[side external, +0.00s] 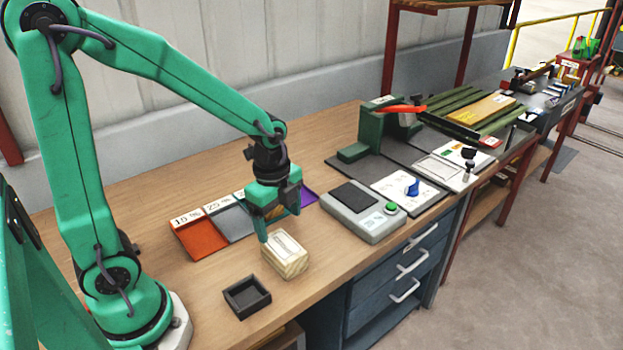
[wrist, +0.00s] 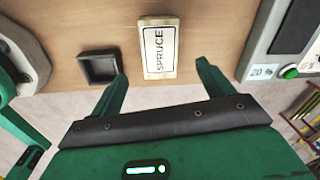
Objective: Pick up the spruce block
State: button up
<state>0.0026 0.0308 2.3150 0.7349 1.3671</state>
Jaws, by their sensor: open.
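The spruce block (side external: 285,255) is a pale wooden block with a white label on top, lying on the wooden bench in the side external view. In the wrist view the spruce block (wrist: 158,50) shows its label reading SPRUCE. My gripper (side external: 282,225) is above the block and pointing down, with one finger in front of the block's upper left edge in the picture. In the wrist view my gripper (wrist: 161,68) has its fingers spread wide, with nothing between the tips; the block lies just beyond them, roughly centred.
A small dark open tray (side external: 247,297) stands left of the block. Behind are coloured trays, including an orange one (side external: 203,240), with percentage labels. A grey device (side external: 364,212) with a green button stands to the right. A green press (side external: 385,127) is further back. The bench's front edge is close.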

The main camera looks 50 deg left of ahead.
aim_at(283, 246)
jog(key=shift+w+f+m+g, duration=0.15)
jog(key=shift+f+m, duration=0.4)
jog(key=shift+f, duration=0.2)
jog(key=shift+w+f+m+g, duration=0.15)
jog(key=shift+f+m, duration=0.4)
jog(key=shift+f, duration=0.15)
jog(key=shift+f, duration=1.3)
jog(key=shift+f, duration=2.6)
jog(key=c, duration=1.1)
